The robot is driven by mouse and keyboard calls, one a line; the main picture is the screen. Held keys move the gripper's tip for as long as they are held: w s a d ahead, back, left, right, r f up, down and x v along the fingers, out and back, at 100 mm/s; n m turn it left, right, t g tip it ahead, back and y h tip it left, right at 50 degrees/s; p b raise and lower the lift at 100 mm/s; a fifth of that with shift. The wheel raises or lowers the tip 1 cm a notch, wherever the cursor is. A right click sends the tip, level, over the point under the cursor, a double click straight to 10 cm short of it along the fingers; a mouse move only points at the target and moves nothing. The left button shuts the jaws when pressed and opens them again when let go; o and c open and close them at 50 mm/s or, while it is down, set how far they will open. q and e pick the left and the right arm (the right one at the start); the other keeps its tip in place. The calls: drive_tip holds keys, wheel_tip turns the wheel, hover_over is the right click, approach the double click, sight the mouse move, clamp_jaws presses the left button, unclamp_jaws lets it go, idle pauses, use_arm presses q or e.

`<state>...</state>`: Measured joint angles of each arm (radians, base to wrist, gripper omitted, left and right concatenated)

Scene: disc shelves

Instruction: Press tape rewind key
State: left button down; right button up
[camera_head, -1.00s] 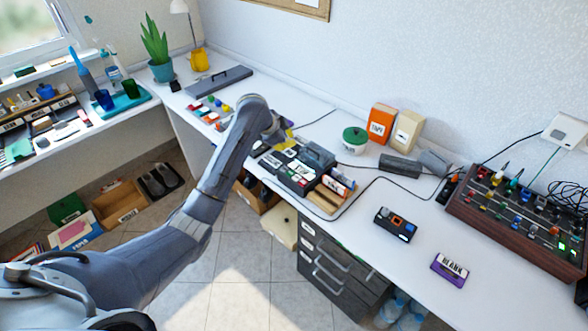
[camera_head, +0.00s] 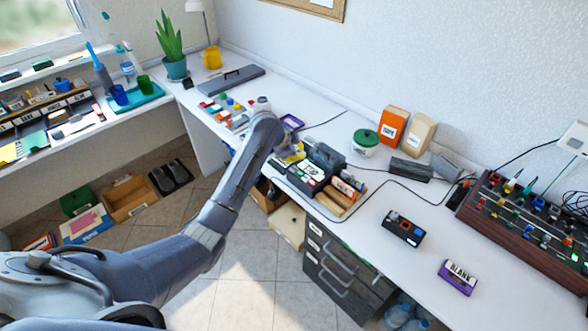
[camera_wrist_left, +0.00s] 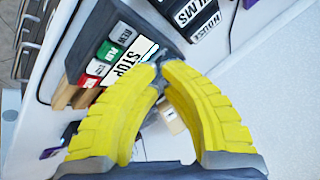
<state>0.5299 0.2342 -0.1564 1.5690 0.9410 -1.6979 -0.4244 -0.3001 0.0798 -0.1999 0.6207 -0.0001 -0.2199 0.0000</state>
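The dark tape player (camera_head: 331,157) stands on the white desk. My left gripper (camera_head: 297,153) is at the player's left end. In the left wrist view its yellow fingers (camera_wrist_left: 160,66) bow apart but meet or nearly meet at the tips, with nothing seen held. The tips appear beside the STOP key, below the REW key in the picture; contact cannot be told. My right gripper is out of view.
Boxes marked HOUSE (camera_wrist_left: 206,29) and FILMS lie near the keys. A green-lidded tub (camera_head: 366,143), an orange box (camera_head: 393,126) and a cable stand behind. A purple BLANK cassette (camera_head: 457,277) and a small dark device (camera_head: 403,228) lie right, with clear desk around.

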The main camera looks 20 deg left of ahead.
sight(297, 168)
use_arm(q)
drive_tip(key=shift+f, duration=1.6)
drive_tip(key=shift+f, duration=0.15)
idle(0.4)
drive_tip(key=shift+f, duration=0.3)
drive_tip(key=shift+f, duration=0.4)
idle(0.8)
drive_tip(key=shift+r, duration=0.1)
idle(0.3)
drive_tip(key=shift+r, duration=0.75)
drive_tip(key=shift+r, duration=2.5)
